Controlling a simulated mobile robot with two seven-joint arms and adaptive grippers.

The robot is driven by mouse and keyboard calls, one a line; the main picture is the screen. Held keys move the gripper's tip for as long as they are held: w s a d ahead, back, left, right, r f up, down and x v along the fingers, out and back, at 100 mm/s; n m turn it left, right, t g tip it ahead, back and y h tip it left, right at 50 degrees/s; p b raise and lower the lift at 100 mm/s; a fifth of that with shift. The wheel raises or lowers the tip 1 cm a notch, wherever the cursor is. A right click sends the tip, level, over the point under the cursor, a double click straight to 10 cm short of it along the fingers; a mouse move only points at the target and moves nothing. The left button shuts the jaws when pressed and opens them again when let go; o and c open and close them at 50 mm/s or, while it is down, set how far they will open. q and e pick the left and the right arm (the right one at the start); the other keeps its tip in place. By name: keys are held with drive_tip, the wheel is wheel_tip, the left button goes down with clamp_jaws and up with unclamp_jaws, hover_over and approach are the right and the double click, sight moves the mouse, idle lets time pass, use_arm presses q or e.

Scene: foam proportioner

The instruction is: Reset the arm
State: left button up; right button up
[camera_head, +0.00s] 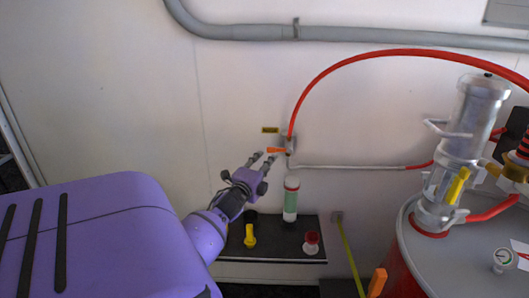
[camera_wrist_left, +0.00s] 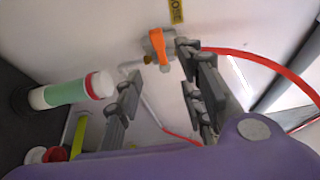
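My left gripper (camera_head: 264,158) is in front of the white wall, near a small valve with an orange handle (camera_head: 277,150). In the left wrist view its two fingers (camera_wrist_left: 160,65) are spread apart, with nothing between them. The orange handle (camera_wrist_left: 157,47) shows beyond the fingertips. I cannot tell for sure whether the fingers touch the valve, but a gap seems to show. My purple left arm reaches in from the left. My right arm and gripper are in neither view.
A black shelf (camera_head: 275,246) below holds a green-and-white cylinder (camera_head: 290,200), a yellow-handled item (camera_head: 250,236) and a red-and-white item (camera_head: 311,243). A red hose (camera_head: 352,62) arches from the valve towards the metal proportioner (camera_head: 462,140) on a grey-topped drum (camera_head: 430,262) at right.

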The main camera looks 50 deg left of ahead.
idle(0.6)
use_arm(q)
drive_tip(key=s+d+f+n+g+h+p, duration=0.1)
drive_tip(key=s+d+f+n+g+h, duration=0.25)
drive_tip(key=d+f, duration=0.75)
drive_tip(key=s+d+f+n+h, duration=0.2)
drive_tip(key=s+d+f+n, duration=0.45)
drive_tip(key=d, duration=0.65)
drive_tip(key=s+d+f+n+g+h+p, duration=0.1)
drive_tip(key=s+d+f+g, duration=0.1)
drive_tip(key=s+d+f, duration=0.4)
drive_tip(key=s+d+f+n+g+h+p, duration=0.1)
drive_tip(key=s+d+f, duration=0.4)
drive_tip(key=s+d, duration=1)
drive_tip(key=s+g+h, duration=0.1)
drive_tip(key=s, duration=0.2)
drive_tip(key=shift+s+d+f, duration=0.3)
drive_tip(key=shift+d+f, duration=0.05)
drive_tip(key=shift+d, duration=0.05)
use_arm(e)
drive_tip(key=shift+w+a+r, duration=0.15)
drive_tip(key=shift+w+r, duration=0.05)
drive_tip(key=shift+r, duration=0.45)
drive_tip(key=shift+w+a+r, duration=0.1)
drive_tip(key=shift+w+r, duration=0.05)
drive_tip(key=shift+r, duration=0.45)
use_arm(q)
drive_tip(key=shift+a, duration=0.1)
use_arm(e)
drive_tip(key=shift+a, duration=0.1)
